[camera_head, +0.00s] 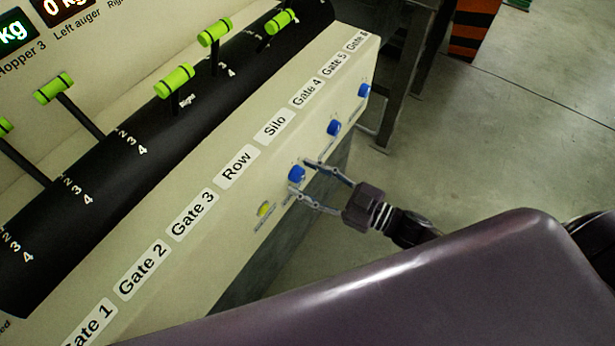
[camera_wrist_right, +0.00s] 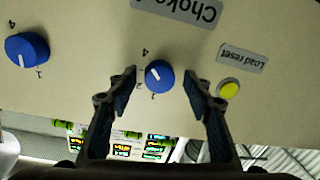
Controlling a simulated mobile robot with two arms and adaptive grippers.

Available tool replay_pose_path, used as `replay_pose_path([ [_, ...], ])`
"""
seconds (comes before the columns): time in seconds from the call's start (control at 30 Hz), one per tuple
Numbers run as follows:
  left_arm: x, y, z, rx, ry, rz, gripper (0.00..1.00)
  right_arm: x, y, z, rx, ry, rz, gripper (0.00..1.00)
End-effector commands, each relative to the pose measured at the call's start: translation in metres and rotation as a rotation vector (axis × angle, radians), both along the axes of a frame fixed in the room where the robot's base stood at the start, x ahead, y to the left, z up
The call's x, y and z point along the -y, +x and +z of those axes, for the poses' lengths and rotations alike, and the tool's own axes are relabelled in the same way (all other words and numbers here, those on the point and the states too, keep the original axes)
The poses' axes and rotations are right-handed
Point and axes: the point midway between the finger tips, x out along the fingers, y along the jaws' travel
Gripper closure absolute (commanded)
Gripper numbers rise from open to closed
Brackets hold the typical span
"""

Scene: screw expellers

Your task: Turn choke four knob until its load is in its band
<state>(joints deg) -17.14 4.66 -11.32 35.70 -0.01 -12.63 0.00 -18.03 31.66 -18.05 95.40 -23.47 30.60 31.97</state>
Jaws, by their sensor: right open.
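My right gripper (camera_head: 299,179) is open at the front of the cream panel, its fingers on either side of the nearest blue knob (camera_head: 296,174). In the right wrist view this knob (camera_wrist_right: 159,75) sits between the open fingers (camera_wrist_right: 160,84), with a gap on each side. Its white pointer line is tilted. A label reading "Choke" (camera_wrist_right: 180,8) appears upside down above it, its number cut off, so I cannot tell which choke it is. Two more blue knobs (camera_head: 333,128) (camera_head: 364,90) are farther along the panel. My left gripper is not in view.
A yellow button (camera_head: 264,209), labelled "Load reset", is beside the knob. Green-handled levers (camera_head: 175,82) stand on the black curved strip above. Kilogram displays (camera_head: 66,8) are at upper left. Open floor (camera_head: 520,150) lies to the right, beyond a dark frame leg.

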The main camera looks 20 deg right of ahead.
Motion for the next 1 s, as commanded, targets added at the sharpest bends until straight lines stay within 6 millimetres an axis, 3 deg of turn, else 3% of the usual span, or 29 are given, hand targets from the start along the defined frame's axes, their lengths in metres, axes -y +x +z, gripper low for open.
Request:
replay_pose_path([
  [0.17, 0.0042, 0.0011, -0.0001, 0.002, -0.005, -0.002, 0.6, 0.0, -0.0001, -0.0003, 0.0, 0.0, 0.0, 0.54],
  [0.57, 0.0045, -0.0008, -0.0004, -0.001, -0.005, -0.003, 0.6, 0.0002, -0.0004, -0.0003, -0.001, 0.001, 0.0, 0.96],
  [1.0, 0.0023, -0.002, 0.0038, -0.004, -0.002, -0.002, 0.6, 0.0003, -0.0002, 0.001, 0.069, -0.088, 0.0, 0.96],
])
